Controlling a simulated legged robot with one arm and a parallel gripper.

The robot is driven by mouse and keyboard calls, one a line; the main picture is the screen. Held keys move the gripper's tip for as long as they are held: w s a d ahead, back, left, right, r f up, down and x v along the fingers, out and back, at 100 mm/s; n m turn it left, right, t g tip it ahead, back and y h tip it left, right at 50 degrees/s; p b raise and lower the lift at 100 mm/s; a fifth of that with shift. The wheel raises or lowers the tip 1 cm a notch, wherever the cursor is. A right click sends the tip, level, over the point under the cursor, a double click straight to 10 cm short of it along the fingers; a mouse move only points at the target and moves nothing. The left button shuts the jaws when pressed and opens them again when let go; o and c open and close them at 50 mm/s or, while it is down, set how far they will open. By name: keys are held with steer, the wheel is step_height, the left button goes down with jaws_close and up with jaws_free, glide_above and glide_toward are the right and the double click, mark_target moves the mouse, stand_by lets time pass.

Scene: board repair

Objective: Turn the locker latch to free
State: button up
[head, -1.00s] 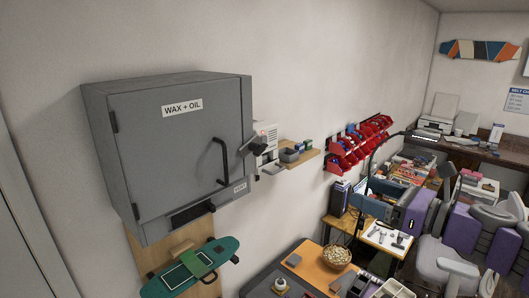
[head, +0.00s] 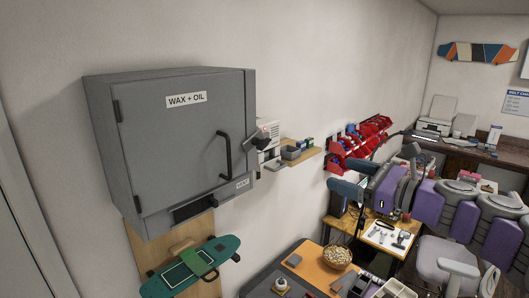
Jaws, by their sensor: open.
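The grey locker (head: 150,130) labelled "WAX + OIL" hangs on the wall at left in the head view, its door shut. A dark latch lever (head: 257,143) sticks out at the door's right edge, slanted. A black bar handle (head: 224,156) stands upright on the door to the left of the latch. My gripper (head: 348,190) is at the end of my purple and grey arm, right of the locker and well apart from the latch. It is open, with nothing seen in it.
A small wall shelf (head: 303,155) with boxes sits right of the latch, and red bins (head: 358,145) hang further right. A green skateboard (head: 190,268) is below the locker. A bowl (head: 337,256) stands on the lower bench.

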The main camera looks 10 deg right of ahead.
steer(key=w+a+n+b, duration=0.1)
steer(key=w+a+n, duration=0.1)
steer(key=w+a, duration=0.25)
steer(key=p, duration=0.1)
glide_toward(266, 146)
steer(key=x, duration=0.9)
steer(key=shift+w+a+p, duration=0.25)
steer(key=shift+a+p, duration=0.05)
steer(key=shift+p, duration=0.1)
steer(key=shift+d, duration=0.6)
steer(key=c, duration=0.5)
steer(key=shift+r, duration=0.1)
steer(key=c, duration=0.5)
